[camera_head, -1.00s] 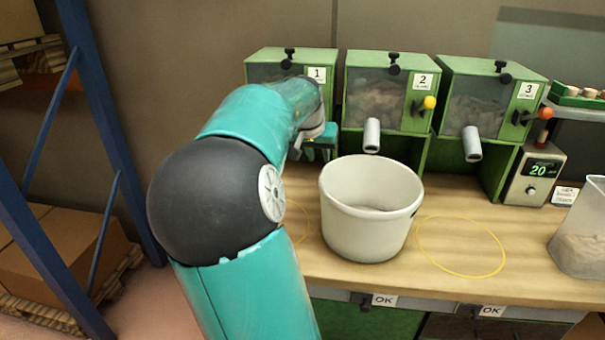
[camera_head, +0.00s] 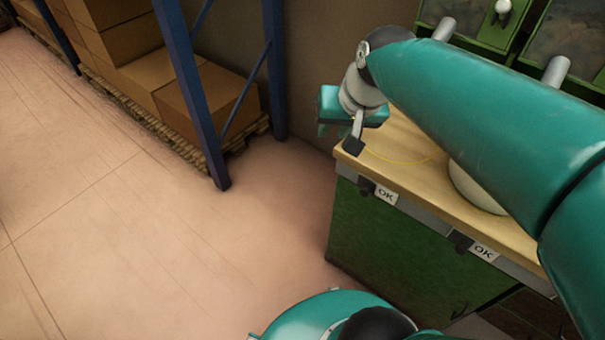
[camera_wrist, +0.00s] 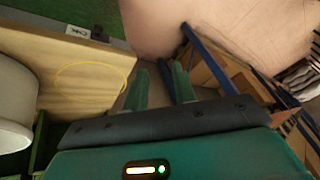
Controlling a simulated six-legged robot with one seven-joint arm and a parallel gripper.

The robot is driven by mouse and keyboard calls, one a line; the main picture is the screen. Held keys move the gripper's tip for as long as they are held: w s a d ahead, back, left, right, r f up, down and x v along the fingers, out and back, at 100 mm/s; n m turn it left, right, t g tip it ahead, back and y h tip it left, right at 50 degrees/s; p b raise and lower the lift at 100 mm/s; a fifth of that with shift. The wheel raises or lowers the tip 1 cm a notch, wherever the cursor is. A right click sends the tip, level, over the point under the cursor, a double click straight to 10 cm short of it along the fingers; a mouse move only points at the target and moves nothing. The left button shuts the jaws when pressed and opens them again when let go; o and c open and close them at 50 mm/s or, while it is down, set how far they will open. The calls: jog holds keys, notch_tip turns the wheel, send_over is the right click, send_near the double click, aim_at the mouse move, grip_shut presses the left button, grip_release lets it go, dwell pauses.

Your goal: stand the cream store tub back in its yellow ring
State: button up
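The cream tub (camera_wrist: 14,105) stands upright on the wooden bench at the left edge of the wrist view, cut off by the frame. In the head view only a low part of the tub (camera_head: 474,190) shows, the rest hidden behind my arm. An empty yellow ring (camera_wrist: 92,82) is marked on the wood beside the tub; in the head view part of this ring (camera_head: 398,158) shows near the bench's left end. My gripper (camera_wrist: 160,66) is open and empty, its two teal fingers apart. It is out by the bench's left end, clear of the tub.
The wooden bench top (camera_head: 440,196) ends on the left, above a green cabinet (camera_head: 390,250). A blue rack post (camera_head: 190,95) and stacked cardboard boxes (camera_head: 205,95) stand left of it. The floor (camera_head: 110,220) between is clear. Green dispensers (camera_head: 560,45) line the bench's back.

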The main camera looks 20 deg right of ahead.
jog(key=s+a+f+n, duration=0.1)
jog(key=s+a+n, duration=0.3)
jog(key=s+a, duration=0.3)
jog(key=a, duration=0.2)
jog(key=shift+a+f+h, duration=0.25)
jog(key=shift+a+h, duration=0.05)
jog(key=shift+a, duration=0.1)
